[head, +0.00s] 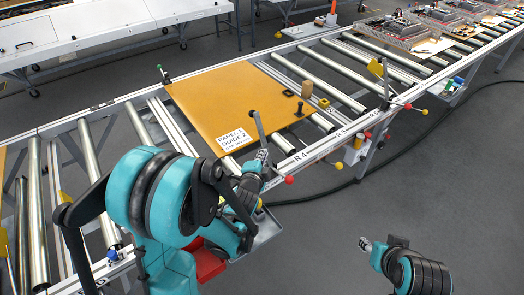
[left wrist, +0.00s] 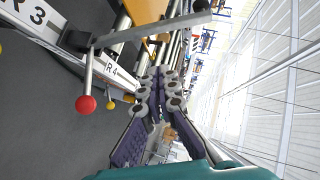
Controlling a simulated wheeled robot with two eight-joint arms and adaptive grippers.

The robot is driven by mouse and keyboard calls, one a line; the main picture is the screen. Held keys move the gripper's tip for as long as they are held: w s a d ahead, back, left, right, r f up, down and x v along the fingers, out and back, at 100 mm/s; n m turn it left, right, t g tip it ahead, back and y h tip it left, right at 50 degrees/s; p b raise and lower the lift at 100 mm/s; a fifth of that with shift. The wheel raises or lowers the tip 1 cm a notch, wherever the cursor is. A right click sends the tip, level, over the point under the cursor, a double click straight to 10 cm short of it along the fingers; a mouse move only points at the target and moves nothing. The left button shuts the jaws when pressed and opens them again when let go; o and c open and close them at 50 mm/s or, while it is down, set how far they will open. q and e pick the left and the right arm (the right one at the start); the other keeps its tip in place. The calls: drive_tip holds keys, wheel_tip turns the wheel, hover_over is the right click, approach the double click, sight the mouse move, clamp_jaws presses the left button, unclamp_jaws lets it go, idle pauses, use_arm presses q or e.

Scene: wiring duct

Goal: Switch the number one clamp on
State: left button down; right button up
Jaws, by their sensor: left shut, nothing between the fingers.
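A clamp with an upright grey lever (head: 259,127) stands on the near rail of the roller conveyor, by the corner of an orange panel (head: 225,95). A red ball knob (head: 289,180) sits just below it. In the left wrist view the grey lever (left wrist: 150,32) crosses the top and the red knob (left wrist: 86,103) is at left. My left gripper (head: 262,157) is shut and empty just below the lever; I cannot tell if they touch. My right gripper (head: 366,244) is over the floor at lower right; its jaw state is unclear. I cannot read which clamp is number one.
A label on the panel (head: 234,139) reads "PANEL 1 GUIDE 2". Another clamp lever (head: 385,80) with a yellow tab stands farther right on the rail. A grey tray (head: 262,232) hangs below the near rail. The floor at right is mostly clear, with a black cable.

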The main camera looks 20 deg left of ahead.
use_arm(q)
drive_tip(key=b, duration=0.2)
approach(264, 137)
drive_tip(key=w+d, duration=0.3)
drive_tip(key=w, duration=0.1)
drive_tip(key=shift+w+a+f+b, duration=0.25)
drive_tip(key=shift+a+f, duration=0.05)
drive_tip(key=shift+a, duration=0.3)
drive_tip(key=shift+w+a+f+b, duration=0.2)
drive_tip(key=shift+a+f, duration=0.15)
drive_tip(key=shift+a, duration=0.3)
drive_tip(key=shift+w+a+f, duration=0.15)
drive_tip(key=shift+w+a, duration=0.2)
drive_tip(key=shift+a, duration=0.1)
drive_tip(key=shift+w, duration=0.1)
